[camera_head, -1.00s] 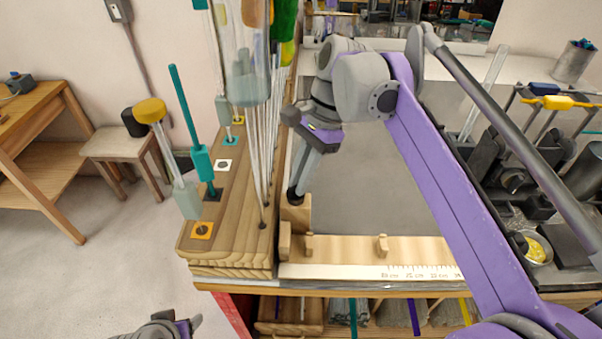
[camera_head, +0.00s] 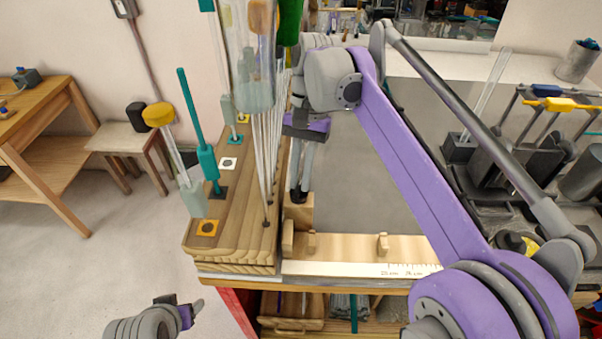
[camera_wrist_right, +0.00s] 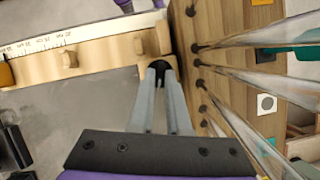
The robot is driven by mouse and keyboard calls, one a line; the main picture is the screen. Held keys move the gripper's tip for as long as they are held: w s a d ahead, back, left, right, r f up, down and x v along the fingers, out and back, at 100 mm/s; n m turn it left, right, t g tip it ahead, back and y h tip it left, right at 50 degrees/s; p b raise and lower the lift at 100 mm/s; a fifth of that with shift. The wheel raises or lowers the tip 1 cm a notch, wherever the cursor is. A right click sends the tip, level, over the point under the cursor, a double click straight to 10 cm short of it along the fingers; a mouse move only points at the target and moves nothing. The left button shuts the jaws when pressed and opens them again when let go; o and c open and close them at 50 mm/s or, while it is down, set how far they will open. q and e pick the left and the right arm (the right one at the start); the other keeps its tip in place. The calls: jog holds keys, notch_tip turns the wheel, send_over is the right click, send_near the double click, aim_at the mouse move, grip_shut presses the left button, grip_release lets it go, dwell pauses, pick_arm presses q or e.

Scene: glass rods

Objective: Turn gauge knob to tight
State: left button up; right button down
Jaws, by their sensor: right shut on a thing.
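The wooden gauge (camera_head: 345,247) has a ruler strip along its front edge and lies at the front of the bench. It also shows in the right wrist view (camera_wrist_right: 95,52). My right gripper (camera_head: 298,194) points down at the gauge's left end block (camera_head: 299,214). In the right wrist view its fingers (camera_wrist_right: 159,78) meet at a small dark knob beside the block and are shut on it. The fingertips hide most of the knob, so its setting cannot be read. My left gripper (camera_head: 190,312) is low at the left, away from the gauge; its jaw opening is unclear.
A wooden rack (camera_head: 222,225) with upright glass rods stands close to the left of the right gripper. Small pegs (camera_head: 383,243) stick up from the gauge. The grey bench top (camera_head: 365,180) behind the gauge is clear. Dark apparatus stands at the right.

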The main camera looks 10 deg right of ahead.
dwell(0.4)
jog(key=c, duration=0.9)
grip_release()
pick_arm(q)
jog(key=w+r+p, duration=0.1)
jog(key=r, duration=0.1)
jog(key=shift+w+r+p, duration=0.4)
pick_arm(e)
jog(key=v, duration=1.1)
jog(key=shift+f, duration=0.1)
